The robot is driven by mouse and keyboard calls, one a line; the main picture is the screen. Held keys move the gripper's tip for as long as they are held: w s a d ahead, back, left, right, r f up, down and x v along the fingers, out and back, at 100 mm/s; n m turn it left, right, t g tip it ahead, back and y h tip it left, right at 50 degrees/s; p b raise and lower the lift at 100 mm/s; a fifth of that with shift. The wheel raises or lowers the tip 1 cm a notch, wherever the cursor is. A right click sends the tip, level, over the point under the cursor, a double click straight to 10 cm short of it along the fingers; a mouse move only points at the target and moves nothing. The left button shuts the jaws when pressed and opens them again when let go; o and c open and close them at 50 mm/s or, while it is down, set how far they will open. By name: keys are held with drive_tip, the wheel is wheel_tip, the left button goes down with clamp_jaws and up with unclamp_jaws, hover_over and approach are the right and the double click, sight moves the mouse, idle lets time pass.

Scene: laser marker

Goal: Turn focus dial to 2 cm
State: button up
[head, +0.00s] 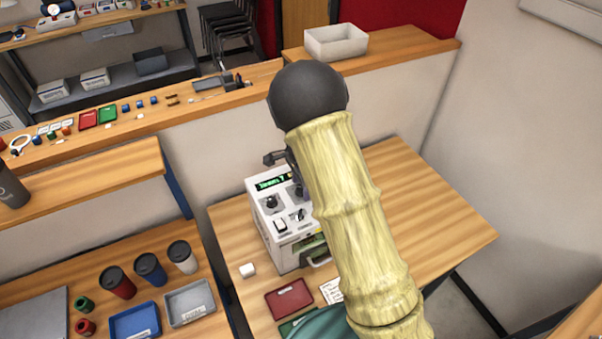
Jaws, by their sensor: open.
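The white laser marker (276,236) stands on the wooden table, partly hidden behind my raised arm. Its green-lit display (270,183) faces up, too small to read surely. A dark round knob (270,204) sits on the left of its panel, and a second knob (298,215) sits to the right, close to my arm's edge. I cannot tell which is the focus dial, nor read any scale. Dark parts show at my arm's left edge, above and over the panel. I cannot tell whether they are my gripper or the machine's. No fingertips can be made out.
A small white block (247,270), a red tray (289,299) and a paper card (331,291) lie before the machine. The table (430,210) is clear on the right. A low wall with a wooden ledge (390,53) runs behind it. Cups and trays stand at left.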

wheel_tip(320, 180, up, 17)
drive_tip(key=b, duration=0.3)
drive_tip(key=shift+r, duration=0.2)
drive_tip(key=shift+s, duration=0.1)
drive_tip(key=s+d+f+n+t, duration=0.1)
drive_tip(key=s+d+f+n, duration=0.1)
drive_tip(key=s, duration=0.4)
drive_tip(key=s+d+f+n, duration=0.3)
drive_tip(key=s+d+n, duration=0.2)
drive_tip(key=s+n, duration=0.2)
drive_tip(key=s+d+f+n+t, duration=0.1)
drive_tip(key=s+d+f+n, duration=0.2)
drive_tip(key=s, duration=0.4)
drive_tip(key=shift+s+d+n+t, duration=0.15)
drive_tip(key=shift+d+n+t, duration=0.15)
drive_tip(key=shift+d+n, duration=0.35)
